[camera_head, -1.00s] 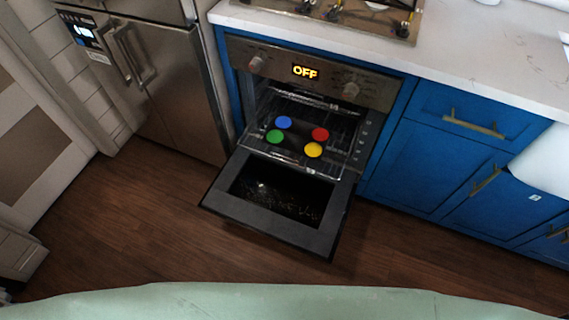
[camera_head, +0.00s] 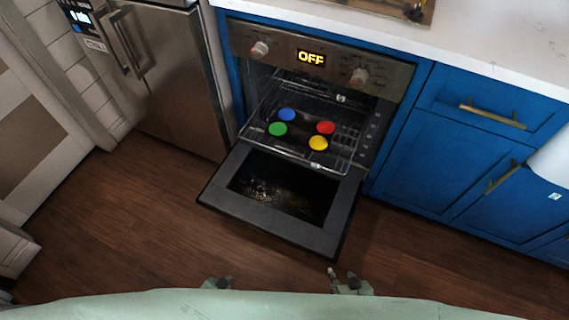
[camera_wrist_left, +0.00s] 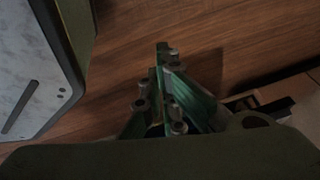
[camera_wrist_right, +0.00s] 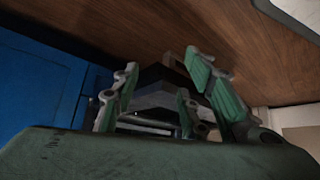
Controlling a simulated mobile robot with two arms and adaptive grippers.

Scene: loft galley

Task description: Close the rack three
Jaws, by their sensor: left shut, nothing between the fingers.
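The oven (camera_head: 310,57) has its door (camera_head: 275,205) folded down open. A wire rack (camera_head: 345,152) sits slid outward above the door, with blue, green, red and yellow discs on it. Another rack (camera_head: 300,82) shows higher inside the oven. I cannot tell which rack is number three. My right gripper (camera_head: 343,275) is open and empty, low in front of the door and apart from it. Its spread fingers also show in the right wrist view (camera_wrist_right: 160,62). My left gripper (camera_head: 216,282) is shut and empty, left of it; it also shows in the left wrist view (camera_wrist_left: 162,48).
A steel fridge (camera_head: 165,75) stands left of the oven. Blue cabinets (camera_head: 420,165) with brass handles are to the right, under a white counter (camera_head: 500,50). The lowered door juts over the wooden floor (camera_head: 120,230), which is clear around it.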

